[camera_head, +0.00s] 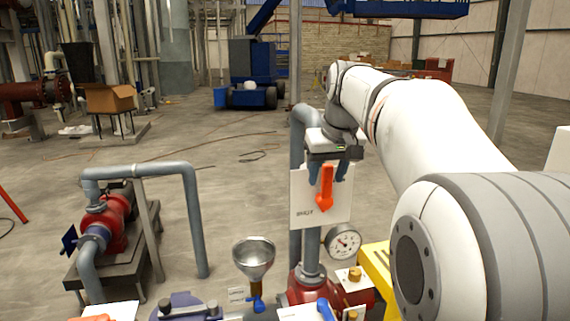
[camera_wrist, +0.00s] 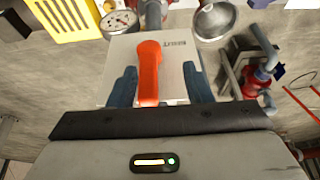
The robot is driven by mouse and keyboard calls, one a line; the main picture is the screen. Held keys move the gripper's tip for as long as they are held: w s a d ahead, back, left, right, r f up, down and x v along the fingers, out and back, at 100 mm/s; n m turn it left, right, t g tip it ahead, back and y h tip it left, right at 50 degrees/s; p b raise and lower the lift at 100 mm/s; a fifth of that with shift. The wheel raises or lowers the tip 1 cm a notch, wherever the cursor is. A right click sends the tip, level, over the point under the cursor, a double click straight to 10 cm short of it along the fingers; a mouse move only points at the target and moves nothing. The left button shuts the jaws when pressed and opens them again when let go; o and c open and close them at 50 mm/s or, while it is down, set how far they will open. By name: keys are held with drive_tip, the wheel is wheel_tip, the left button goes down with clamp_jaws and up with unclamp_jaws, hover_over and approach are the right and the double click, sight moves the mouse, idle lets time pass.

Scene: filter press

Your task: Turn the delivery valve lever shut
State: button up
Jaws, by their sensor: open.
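An orange lever (camera_head: 326,186) stands upright in front of a white plate (camera_head: 305,206) on the grey vertical pipe. Its wide round end is at the bottom and its handle points up. The plate carries a short label that is too small to read surely. My gripper (camera_head: 327,174) is open, with its blue-grey fingers pointing down on either side of the handle. In the wrist view the orange lever (camera_wrist: 149,75) lies between the two fingers, nearer the left one, with a gap visible to the right one. I cannot tell whether the left finger touches it.
A pressure gauge (camera_head: 343,243) sits just below and right of the plate. A metal funnel (camera_head: 254,256) with a blue-handled valve (camera_head: 257,303) stands to the left. A yellow slotted part (camera_head: 377,266) is at the right. A red pump (camera_head: 108,223) stands farther left.

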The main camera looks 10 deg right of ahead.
sight(326, 178)
drive_tip(key=r, duration=0.1)
drive_tip(key=w+d+r, duration=0.1)
drive_tip(key=w+r, duration=0.1)
drive_tip(key=shift+d+r, duration=0.1)
drive_tip(key=shift+d, duration=0.3)
drive_tip(key=p+x, duration=0.1)
drive_tip(key=x, duration=0.6)
drive_tip(key=shift+w+f, duration=0.25)
drive_tip(key=shift+c, duration=0.2)
clamp_jaws()
